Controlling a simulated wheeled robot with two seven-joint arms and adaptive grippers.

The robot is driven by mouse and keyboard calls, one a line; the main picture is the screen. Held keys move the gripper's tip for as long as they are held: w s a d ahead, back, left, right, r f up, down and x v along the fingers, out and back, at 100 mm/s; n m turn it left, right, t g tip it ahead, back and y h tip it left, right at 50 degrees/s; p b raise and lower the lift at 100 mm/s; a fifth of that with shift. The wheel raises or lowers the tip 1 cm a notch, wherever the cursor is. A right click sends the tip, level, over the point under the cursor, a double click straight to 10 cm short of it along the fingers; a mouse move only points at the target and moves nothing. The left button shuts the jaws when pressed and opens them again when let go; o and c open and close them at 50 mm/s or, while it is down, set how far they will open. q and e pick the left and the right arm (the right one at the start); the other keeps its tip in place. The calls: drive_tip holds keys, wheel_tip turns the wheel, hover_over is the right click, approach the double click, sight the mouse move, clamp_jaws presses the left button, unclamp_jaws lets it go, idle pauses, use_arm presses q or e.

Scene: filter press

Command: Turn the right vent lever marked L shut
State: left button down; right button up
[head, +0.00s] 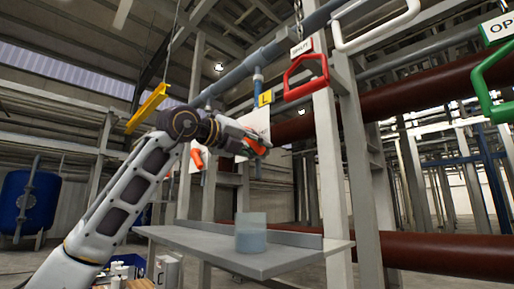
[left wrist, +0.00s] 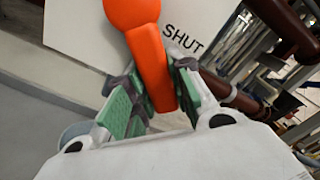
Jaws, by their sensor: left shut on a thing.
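The orange vent lever (left wrist: 152,62) has a round hub at the top of the left wrist view, against a white plate (left wrist: 85,30) with the word SHUT printed beside the lever. My left gripper (left wrist: 155,105) is shut on the lever's arm, with its green pads on both sides. In the head view the left gripper (head: 256,146) is at the white plate under the yellow tag marked L (head: 265,98). It hides most of the lever there. A second orange lever (head: 197,158) shows to the left, partly behind my arm. My right gripper is not in view.
A red handle (head: 305,76) hangs close at the upper right, with a white handle (head: 376,28) and a green handle (head: 494,82) further right. A yellow bar (head: 148,107) hangs left of the gripper.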

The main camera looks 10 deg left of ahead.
use_arm(q)
drive_tip(key=c, duration=1.4)
unclamp_jaws()
drive_tip(key=shift+o, duration=0.8)
drive_tip(key=shift+s+a, duration=0.4)
drive_tip(key=shift+s, duration=0.05)
drive_tip(key=v, duration=1)
drive_tip(key=shift+s+a, duration=0.2)
drive_tip(key=shift+s, duration=0.15)
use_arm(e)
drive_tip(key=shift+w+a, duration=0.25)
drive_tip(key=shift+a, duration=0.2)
